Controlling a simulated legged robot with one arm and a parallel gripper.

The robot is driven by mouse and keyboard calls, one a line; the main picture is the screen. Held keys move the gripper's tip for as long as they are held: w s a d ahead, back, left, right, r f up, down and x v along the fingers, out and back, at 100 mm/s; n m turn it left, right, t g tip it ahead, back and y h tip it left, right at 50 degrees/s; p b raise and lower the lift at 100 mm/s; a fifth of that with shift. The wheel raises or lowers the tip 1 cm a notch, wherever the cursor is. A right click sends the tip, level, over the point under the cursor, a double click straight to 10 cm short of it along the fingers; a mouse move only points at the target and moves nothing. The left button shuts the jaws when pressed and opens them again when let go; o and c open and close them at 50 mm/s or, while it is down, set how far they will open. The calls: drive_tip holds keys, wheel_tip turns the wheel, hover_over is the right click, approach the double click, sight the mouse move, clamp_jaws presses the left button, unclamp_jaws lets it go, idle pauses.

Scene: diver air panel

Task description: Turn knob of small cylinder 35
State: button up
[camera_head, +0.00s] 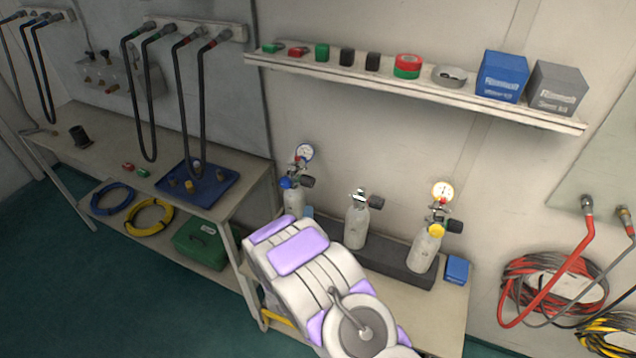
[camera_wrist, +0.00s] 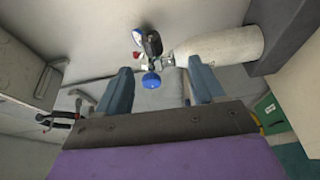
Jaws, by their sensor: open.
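Three small white cylinders stand on the right-hand bench in the head view: a left one (camera_head: 293,203) with a blue knob (camera_head: 286,183), a middle one (camera_head: 357,227), and a right one (camera_head: 426,250) with a yellow knob (camera_head: 436,230). No number 35 is readable on any of them. In the wrist view my gripper (camera_wrist: 160,66) is open and empty. The blue knob (camera_wrist: 151,80) appears between its fingers; I cannot tell how deep or whether they touch. The left cylinder (camera_wrist: 218,48) lies across the upper right there.
A dark rack (camera_head: 385,266) holds the cylinders, with a blue box (camera_head: 457,269) at its right end. A gauge (camera_head: 305,152) and black handle (camera_head: 308,182) sit close to the blue knob. A wall shelf (camera_head: 420,92) runs above. The left bench (camera_head: 95,140) carries a blue tray (camera_head: 217,190).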

sight(310, 187)
drive_tip(key=shift+n+t, duration=0.5)
drive_tip(key=shift+n, duration=0.1)
drive_tip(key=w+b, duration=0.1)
drive_tip(key=w, duration=0.4)
drive_tip(key=w+b, duration=0.1)
drive_tip(key=w, duration=0.5)
drive_tip(key=w+r+b, duration=0.1)
drive_tip(key=w, duration=0.4)
drive_tip(key=shift+w+a, duration=0.15)
drive_tip(key=shift+a, duration=0.15)
drive_tip(key=shift+r, duration=0.1)
drive_tip(key=shift+c, duration=0.3)
drive_tip(key=c, duration=0.9)
